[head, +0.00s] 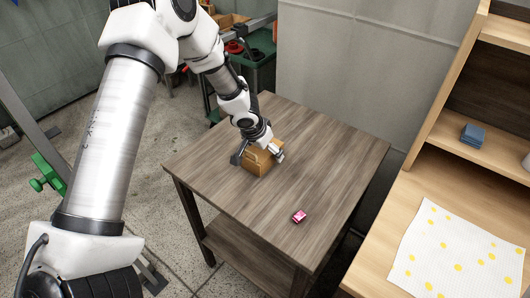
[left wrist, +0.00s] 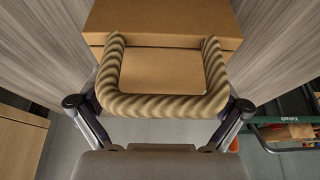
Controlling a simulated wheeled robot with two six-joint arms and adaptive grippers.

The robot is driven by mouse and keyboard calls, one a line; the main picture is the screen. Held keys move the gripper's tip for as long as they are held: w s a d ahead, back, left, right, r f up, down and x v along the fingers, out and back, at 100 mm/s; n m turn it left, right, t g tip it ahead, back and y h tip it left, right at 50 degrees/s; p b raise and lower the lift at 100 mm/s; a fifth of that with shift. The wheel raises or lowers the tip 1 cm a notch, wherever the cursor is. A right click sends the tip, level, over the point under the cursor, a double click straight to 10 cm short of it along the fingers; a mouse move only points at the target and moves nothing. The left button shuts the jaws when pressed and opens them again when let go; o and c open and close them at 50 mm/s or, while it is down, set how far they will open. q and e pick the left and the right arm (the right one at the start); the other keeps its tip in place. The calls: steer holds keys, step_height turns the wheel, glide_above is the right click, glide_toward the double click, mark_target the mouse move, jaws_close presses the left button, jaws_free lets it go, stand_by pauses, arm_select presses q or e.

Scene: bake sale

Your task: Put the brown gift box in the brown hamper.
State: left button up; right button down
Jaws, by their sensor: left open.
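A brown cardboard box with a lid and a thick rope handle, which I take to be the brown gift box (head: 262,164), stands upright on the wooden table. In the left wrist view the box (left wrist: 160,72) fills the upper middle, with its handle towards the camera. My left gripper (head: 258,153) is at the box. Its fingers are spread wide, one on each side of the rope handle, and they are not closed on it. Whether they touch the box I cannot tell. I cannot make out a brown hamper in either view. My right gripper is out of view.
A small pink item (head: 299,216) lies on the table (head: 225,183) near its front right. A wooden shelf unit at the right holds blue items (head: 474,135) and a white cloth with yellow dots (head: 455,255).

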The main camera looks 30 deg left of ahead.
arm_select(q)
steer(key=shift+s+r, duration=0.15)
steer(key=shift+c, duration=0.4)
steer(key=c, duration=1.2)
